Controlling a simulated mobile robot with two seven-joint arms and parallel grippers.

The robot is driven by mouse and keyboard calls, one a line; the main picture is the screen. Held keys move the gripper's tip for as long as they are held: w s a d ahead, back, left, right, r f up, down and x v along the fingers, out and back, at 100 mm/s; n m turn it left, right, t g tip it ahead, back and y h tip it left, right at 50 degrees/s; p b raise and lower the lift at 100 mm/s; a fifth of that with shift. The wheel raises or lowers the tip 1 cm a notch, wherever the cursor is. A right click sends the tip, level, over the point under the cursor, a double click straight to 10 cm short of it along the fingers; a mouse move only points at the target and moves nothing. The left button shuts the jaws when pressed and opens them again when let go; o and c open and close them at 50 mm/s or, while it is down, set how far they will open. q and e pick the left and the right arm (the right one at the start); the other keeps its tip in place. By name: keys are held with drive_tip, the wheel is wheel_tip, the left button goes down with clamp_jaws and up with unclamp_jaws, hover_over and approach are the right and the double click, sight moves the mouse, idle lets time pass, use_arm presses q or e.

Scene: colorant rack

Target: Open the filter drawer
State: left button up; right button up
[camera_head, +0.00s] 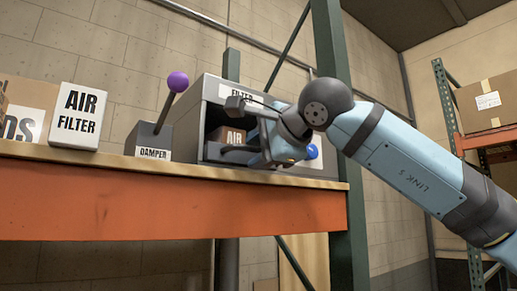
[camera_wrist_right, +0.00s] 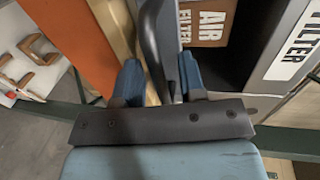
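The filter housing (camera_head: 211,105) is a grey box on the shelf with a FILTER label. Its front is an opening, and a brown AIR FILTER box (camera_head: 229,136) shows inside. In the right wrist view this brown box (camera_wrist_right: 207,22) is near the top centre. My right gripper (camera_head: 262,130) is in front of the housing and hides part of it. In the right wrist view its two blue fingers (camera_wrist_right: 158,82) stand apart on either side of a dark grey bar (camera_wrist_right: 160,45), with a narrow gap seen on the left. My left gripper is not in view.
A white AIR FILTER box (camera_head: 77,115) and a DAMPER box with a purple-knobbed lever (camera_head: 148,140) stand left of the housing on the orange-edged shelf (camera_head: 150,210). A green post (camera_head: 333,60) rises just behind my right arm. A blue knob (camera_head: 312,151) shows beside the gripper.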

clamp_jaws()
drive_tip(key=f+b+v, duration=0.1)
drive_tip(key=b+v, duration=0.2)
drive_tip(key=v, duration=0.3)
drive_tip(key=f+b+v, duration=0.1)
drive_tip(key=b+v, duration=0.2)
drive_tip(key=v, duration=0.4)
drive_tip(key=shift+s+d+f, duration=0.2)
drive_tip(key=shift+s+f, duration=0.15)
unclamp_jaws()
